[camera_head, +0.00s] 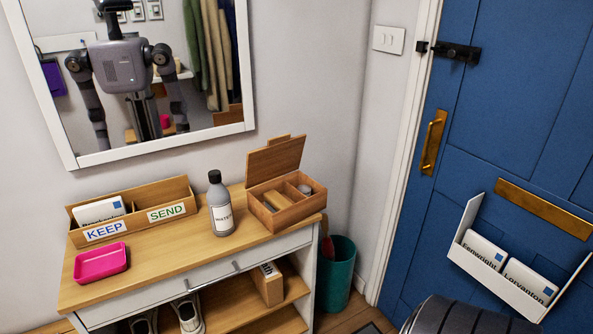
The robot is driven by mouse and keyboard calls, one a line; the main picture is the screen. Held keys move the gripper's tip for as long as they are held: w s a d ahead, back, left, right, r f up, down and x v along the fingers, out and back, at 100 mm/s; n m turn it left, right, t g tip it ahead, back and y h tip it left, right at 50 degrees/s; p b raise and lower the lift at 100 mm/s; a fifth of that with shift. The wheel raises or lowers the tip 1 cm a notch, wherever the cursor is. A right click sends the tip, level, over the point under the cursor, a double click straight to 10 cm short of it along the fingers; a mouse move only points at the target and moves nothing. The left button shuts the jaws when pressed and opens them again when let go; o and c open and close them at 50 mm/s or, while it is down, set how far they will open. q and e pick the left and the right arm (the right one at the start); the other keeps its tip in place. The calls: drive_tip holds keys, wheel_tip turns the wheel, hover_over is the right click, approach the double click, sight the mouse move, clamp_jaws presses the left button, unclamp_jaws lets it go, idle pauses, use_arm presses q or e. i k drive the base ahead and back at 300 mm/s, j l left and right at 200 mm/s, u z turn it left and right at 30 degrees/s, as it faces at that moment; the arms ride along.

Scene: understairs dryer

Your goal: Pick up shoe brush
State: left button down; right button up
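An open wooden box (296,214) with its lid raised stands at the right end of the console top. A light brown wooden block (279,203), which looks like the back of a shoe brush, lies in one compartment; its bristles are not visible. A small round tin (305,189) sits in another compartment of the box. Neither of my grippers is in view. A dark ribbed part at the bottom right looks like my own arm.
A grey bottle (220,206) stands left of the box. A KEEP/SEND letter holder (174,193) and pink tray (101,263) are farther left. Shoes (188,315) and a small box (268,283) are below. A green bin (336,278) and blue door (510,110) are right.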

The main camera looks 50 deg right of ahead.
sight(273, 200)
drive_tip(key=z, duration=1.45)
drive_tip(key=i+l, duration=0.15)
drive_tip(key=i+l+u, duration=0.05)
